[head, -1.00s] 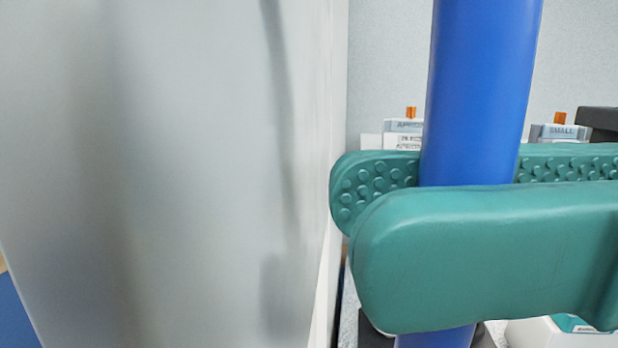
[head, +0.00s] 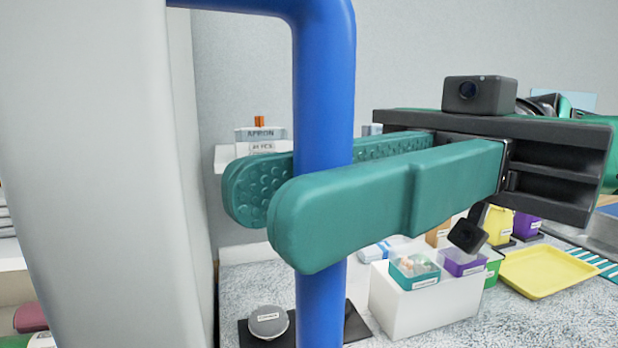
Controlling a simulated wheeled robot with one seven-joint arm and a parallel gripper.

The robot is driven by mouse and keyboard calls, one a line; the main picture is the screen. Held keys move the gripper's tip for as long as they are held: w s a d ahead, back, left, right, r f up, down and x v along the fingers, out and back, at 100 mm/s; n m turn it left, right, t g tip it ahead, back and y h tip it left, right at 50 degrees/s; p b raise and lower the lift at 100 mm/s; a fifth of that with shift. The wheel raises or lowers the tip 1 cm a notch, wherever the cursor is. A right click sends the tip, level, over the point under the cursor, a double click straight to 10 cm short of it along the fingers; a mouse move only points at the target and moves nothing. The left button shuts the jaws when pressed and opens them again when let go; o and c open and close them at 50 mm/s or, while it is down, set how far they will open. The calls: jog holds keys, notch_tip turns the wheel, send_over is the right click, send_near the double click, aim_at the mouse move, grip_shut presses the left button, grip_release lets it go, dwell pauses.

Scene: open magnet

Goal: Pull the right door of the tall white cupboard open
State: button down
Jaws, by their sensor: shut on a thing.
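The right door (head: 95,170) of the tall white cupboard fills the left of the head view, its edge turned toward me. A blue bar handle (head: 322,110) stands upright on it, bent at the top to join the door. My gripper (head: 275,205), with green padded fingers, is shut on the handle, one finger on the near side and one on the far side. The lower end of the handle runs out of the picture. Behind the door's left edge, part of a shelf (head: 12,270) with folded items shows.
A speckled counter (head: 240,290) lies behind the handle. On it are a round grey labelled item (head: 268,322), a white block (head: 425,305) with small teal and purple boxes, and a yellow tray (head: 550,272). An apron box (head: 262,140) stands at the back wall.

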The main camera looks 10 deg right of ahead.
jog(key=c, duration=2)
grip_release()
jog(key=shift+w, duration=0.1)
jog(key=v, duration=1.1)
jog(key=shift+a+f, duration=0.1)
